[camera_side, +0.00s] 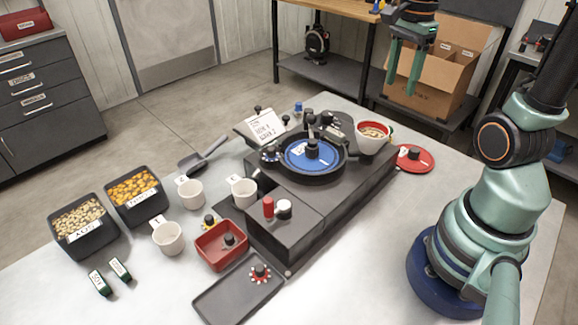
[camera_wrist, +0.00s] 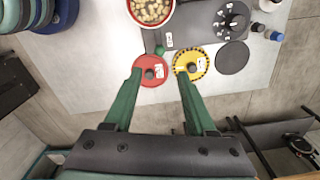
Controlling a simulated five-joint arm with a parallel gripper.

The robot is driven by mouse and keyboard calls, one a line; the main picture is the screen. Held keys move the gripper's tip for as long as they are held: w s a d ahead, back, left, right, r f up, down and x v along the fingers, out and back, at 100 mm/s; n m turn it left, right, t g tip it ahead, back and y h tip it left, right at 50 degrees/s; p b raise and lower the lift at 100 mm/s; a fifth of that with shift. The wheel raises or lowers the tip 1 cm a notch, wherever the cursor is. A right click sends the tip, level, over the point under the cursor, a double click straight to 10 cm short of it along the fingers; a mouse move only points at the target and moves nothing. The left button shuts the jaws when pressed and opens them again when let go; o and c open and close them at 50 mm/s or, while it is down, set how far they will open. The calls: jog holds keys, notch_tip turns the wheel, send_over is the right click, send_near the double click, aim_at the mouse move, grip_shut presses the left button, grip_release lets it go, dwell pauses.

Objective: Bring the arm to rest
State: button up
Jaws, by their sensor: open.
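My gripper (camera_side: 402,88) is raised high in the air at the upper right of the side view, beyond the back of the table, clear of everything. Its two green fingers are apart with nothing between them. In the wrist view the fingers (camera_wrist: 160,76) point toward a red disc (camera_wrist: 150,80) and a yellow disc (camera_wrist: 190,54) on the table below, touching neither as far as I can tell. The seed meter (camera_side: 325,205) stands mid-table with a blue plate (camera_side: 298,160) on top and a bowl of seeds (camera_side: 374,132) at its right end.
White cups (camera_side: 168,240), two seed bins (camera_side: 80,240), a red tray (camera_side: 215,258), a dark tray (camera_side: 225,302) and a scoop (camera_side: 192,163) occupy the table's left side. A red disc (camera_side: 426,166) lies right of the meter. A cardboard box (camera_side: 425,98) stands on a shelf behind the gripper.

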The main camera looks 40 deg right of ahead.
jog(key=shift+r, duration=0.6)
jog(key=w+a+r+n+t, duration=0.1)
jog(key=a+n+t, duration=0.4)
jog(key=a+n, duration=1.1)
jog(key=n, duration=0.5)
jog(key=shift+w+a+r+t, duration=0.2)
jog(key=shift+w+r+t, duration=0.05)
jog(key=shift+w+t, duration=0.1)
